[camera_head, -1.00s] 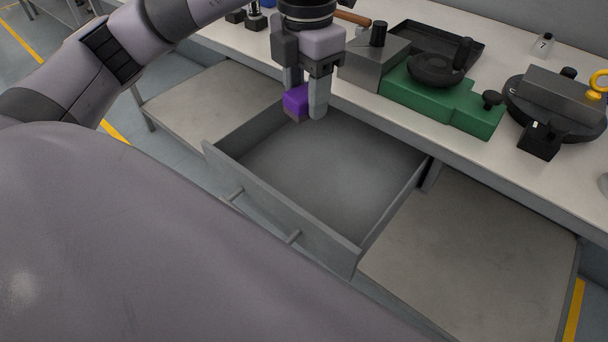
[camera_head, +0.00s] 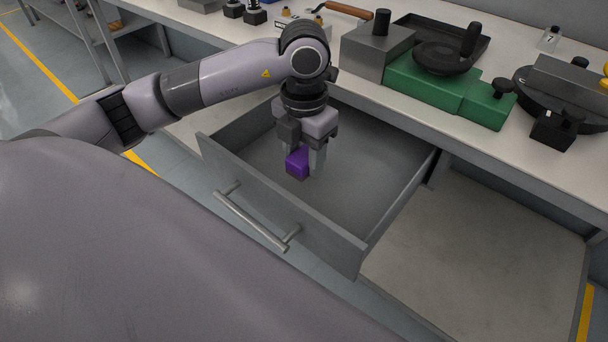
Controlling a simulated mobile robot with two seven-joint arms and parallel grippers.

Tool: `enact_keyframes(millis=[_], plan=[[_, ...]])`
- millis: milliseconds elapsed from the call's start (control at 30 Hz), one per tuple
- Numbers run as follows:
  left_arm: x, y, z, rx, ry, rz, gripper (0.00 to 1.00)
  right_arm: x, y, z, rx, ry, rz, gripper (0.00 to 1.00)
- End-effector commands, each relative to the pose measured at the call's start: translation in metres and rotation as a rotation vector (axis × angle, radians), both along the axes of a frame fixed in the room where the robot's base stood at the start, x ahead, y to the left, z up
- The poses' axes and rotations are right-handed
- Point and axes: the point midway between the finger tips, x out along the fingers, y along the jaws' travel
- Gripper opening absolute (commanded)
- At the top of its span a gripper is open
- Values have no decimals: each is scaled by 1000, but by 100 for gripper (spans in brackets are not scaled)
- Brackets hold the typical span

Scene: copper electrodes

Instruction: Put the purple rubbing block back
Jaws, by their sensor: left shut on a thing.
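The purple rubbing block (camera_head: 297,162) is held between the fingers of my left gripper (camera_head: 302,160), which points down. I cannot tell how far the block is above the drawer floor. The visible drawer floor is empty. My right gripper is not in view.
The drawer front with its bar handle (camera_head: 250,222) faces me. On the bench behind stand a green base with a black handwheel (camera_head: 448,88), a grey block (camera_head: 372,52), a dark round fixture (camera_head: 565,90) and a wooden-handled tool (camera_head: 348,10). A grey shelf (camera_head: 480,255) lies right of the drawer.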

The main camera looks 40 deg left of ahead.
Motion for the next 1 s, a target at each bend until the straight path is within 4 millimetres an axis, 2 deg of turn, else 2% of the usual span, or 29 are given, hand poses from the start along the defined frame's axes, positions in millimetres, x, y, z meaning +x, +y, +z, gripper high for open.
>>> enact_keyframes(millis=[167, 400, 800, 833, 900, 1000], plan=[[0, 0, -12, 0, 1, 1, 22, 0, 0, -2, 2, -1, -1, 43], [-1, 0, -47, 0, 3, 0, 22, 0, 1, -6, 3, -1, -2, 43], [0, 0, -53, 0, 0, 0, 22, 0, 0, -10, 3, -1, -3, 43], [0, 0, -52, 0, 0, 0, 53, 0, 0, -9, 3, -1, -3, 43], [0, 0, -51, 0, 0, 0, 72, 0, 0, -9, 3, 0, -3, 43], [0, 0, -51, 0, 0, 0, 72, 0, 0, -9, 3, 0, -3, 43]])
